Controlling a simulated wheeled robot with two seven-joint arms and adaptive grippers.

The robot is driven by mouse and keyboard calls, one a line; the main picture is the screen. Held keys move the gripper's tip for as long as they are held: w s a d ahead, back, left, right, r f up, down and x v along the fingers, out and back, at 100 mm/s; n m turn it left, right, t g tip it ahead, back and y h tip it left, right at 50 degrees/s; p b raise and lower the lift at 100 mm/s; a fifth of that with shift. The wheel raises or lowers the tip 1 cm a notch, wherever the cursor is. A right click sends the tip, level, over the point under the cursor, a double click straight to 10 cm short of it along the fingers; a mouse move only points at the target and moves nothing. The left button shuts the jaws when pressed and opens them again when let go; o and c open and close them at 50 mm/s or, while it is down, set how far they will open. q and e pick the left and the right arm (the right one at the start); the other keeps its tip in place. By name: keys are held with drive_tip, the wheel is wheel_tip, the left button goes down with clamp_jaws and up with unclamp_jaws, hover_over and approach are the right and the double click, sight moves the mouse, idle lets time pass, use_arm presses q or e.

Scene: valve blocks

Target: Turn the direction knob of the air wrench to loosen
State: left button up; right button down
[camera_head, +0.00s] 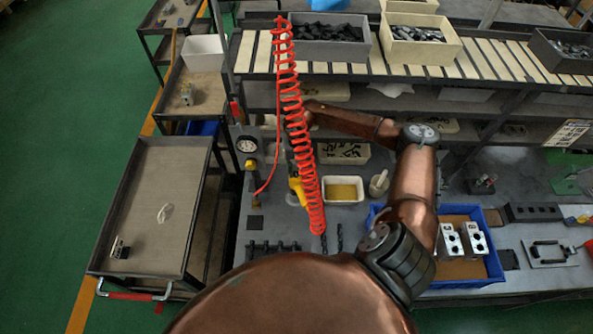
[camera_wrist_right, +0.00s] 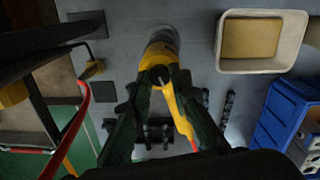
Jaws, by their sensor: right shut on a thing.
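The yellow air wrench (camera_head: 296,190) hangs on the red coiled hose above the grey bench, partly hidden by the coils. In the right wrist view the wrench (camera_wrist_right: 163,45) shows its yellow body with a grey front end pointing away. My right gripper (camera_wrist_right: 160,82) has its dark fingers closed in at the rear of the wrench and is shut on it there. The direction knob is hidden or too small to make out, so its setting cannot be told. In the head view the right gripper (camera_head: 302,122) is mostly behind the hose. My left gripper is not in view.
A cream tray (camera_head: 343,189) with a yellow inside stands right of the wrench. A blue crate (camera_head: 491,262) holds silver valve blocks (camera_head: 475,240). Dark bolts (camera_head: 272,247) stand at the bench front. A pressure gauge (camera_head: 246,145) is left of the hose.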

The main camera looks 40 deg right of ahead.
drive_tip(key=n+b, duration=0.4)
drive_tip(key=shift+d+f, duration=0.1)
drive_tip(key=shift+f, duration=0.1)
drive_tip(key=n+b, duration=0.3)
drive_tip(key=n, duration=0.1)
drive_tip(key=shift+n, duration=0.3)
drive_tip(key=n+b, duration=0.3)
drive_tip(key=n, duration=0.1)
drive_tip(key=shift+r+n, duration=0.1)
drive_tip(key=shift+n, duration=0.2)
drive_tip(key=shift+r+n+g+b, duration=0.1)
drive_tip(key=shift+n+g+b, duration=0.2)
drive_tip(key=shift+n+b, duration=1.45)
drive_tip(key=shift+n+p, duration=0.4)
drive_tip(key=shift+n, duration=0.25)
drive_tip(key=c, duration=1.8)
unclamp_jaws()
drive_tip(key=shift+o, duration=0.2)
